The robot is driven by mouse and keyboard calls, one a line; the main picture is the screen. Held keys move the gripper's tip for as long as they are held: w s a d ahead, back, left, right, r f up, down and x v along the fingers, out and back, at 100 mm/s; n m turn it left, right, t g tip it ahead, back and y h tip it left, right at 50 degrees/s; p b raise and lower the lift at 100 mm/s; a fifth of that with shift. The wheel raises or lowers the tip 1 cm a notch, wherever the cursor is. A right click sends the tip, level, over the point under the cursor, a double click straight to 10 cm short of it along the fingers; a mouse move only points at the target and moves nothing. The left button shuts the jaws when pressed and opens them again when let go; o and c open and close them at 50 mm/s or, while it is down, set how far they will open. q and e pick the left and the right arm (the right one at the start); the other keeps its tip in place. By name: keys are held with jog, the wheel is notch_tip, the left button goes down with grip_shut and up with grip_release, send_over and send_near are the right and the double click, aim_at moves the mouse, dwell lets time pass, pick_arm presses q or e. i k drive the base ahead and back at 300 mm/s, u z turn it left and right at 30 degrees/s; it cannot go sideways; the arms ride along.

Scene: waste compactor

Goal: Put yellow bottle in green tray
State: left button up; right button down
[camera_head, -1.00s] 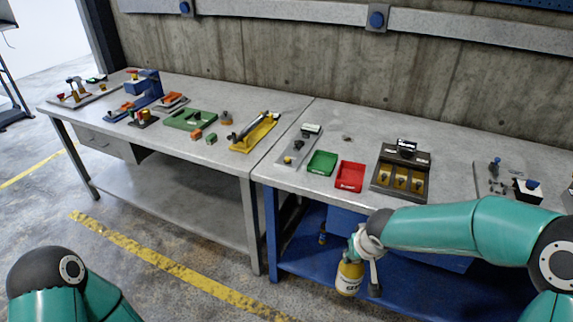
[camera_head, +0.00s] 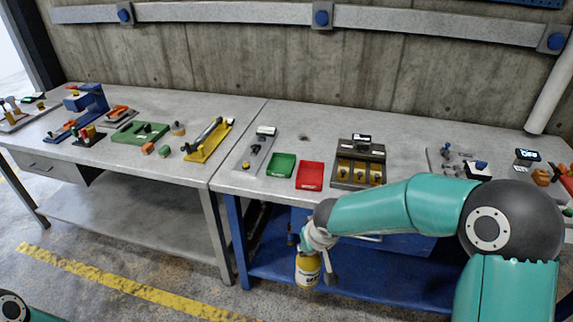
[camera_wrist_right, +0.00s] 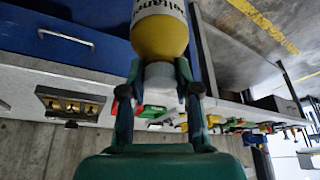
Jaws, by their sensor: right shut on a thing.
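The yellow bottle (camera_head: 308,272) has a white label and a pale top. It hangs in my right gripper (camera_head: 320,258), below the worktop level and in front of the blue bench. In the right wrist view, the fingers (camera_wrist_right: 158,72) are shut around the pale neck of the bottle (camera_wrist_right: 160,36). The green tray (camera_head: 281,165) lies on the worktop near its front edge, above and left of the gripper in the head view. The tray looks empty. Of my left arm only a piece shows at the lower left corner; its gripper is out of view.
A red tray (camera_head: 310,176) sits just right of the green one. A dark box with yellow slots (camera_head: 357,165) stands further right. A grey plate with small parts (camera_head: 254,152) lies left of the green tray. The worktop's front edge (camera_head: 235,188) lies between bottle and trays.

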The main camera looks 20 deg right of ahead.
aim_at(282, 166)
jog(key=i, duration=0.85)
jog(key=u, duration=0.05)
